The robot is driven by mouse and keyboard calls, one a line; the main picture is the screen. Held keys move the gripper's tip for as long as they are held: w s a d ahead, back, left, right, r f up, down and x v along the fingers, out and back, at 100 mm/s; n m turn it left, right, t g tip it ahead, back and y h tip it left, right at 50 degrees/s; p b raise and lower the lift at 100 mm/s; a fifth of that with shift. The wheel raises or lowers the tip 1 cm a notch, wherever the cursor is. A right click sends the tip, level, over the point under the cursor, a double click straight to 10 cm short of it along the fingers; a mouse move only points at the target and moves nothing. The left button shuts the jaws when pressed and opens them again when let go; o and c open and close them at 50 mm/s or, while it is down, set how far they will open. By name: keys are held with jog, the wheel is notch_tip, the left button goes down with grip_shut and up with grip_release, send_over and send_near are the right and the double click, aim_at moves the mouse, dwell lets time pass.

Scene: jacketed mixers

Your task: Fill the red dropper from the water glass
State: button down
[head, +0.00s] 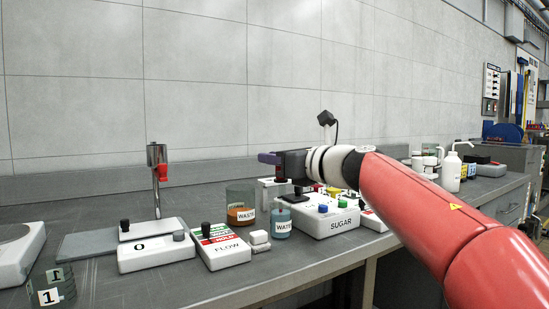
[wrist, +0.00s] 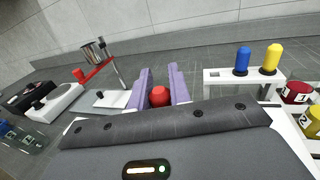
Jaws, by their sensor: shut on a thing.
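My gripper (head: 268,158) is up over the bench, its purple fingers pointing left in the head view. In the wrist view the fingers (wrist: 160,88) are shut on the red dropper (wrist: 159,97), and only its round red bulb shows. Its lower part is hidden there, and I cannot make it out in the head view. The water glass (head: 281,222), a small blue-tinted glass with a label, stands on the bench below and near my gripper. The white dropper rack (wrist: 218,76) is to the right of the fingers, with a blue dropper (wrist: 242,61) and a yellow dropper (wrist: 271,59).
A larger waste glass (head: 240,194) with brown contents stands left of the water glass. A FLOW box (head: 222,247), a stirrer stand (head: 157,190) and a SUGAR box (head: 329,220) crowd the bench. Small numbered containers (wrist: 297,92) show at the right in the wrist view.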

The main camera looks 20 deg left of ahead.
jog(key=shift+f+b, duration=1.1)
jog(key=shift+f, duration=0.35)
dwell(0.5)
notch_tip(320, 180, up, 9)
jog(key=p, duration=0.8)
jog(key=shift+f, duration=0.2)
dwell(0.4)
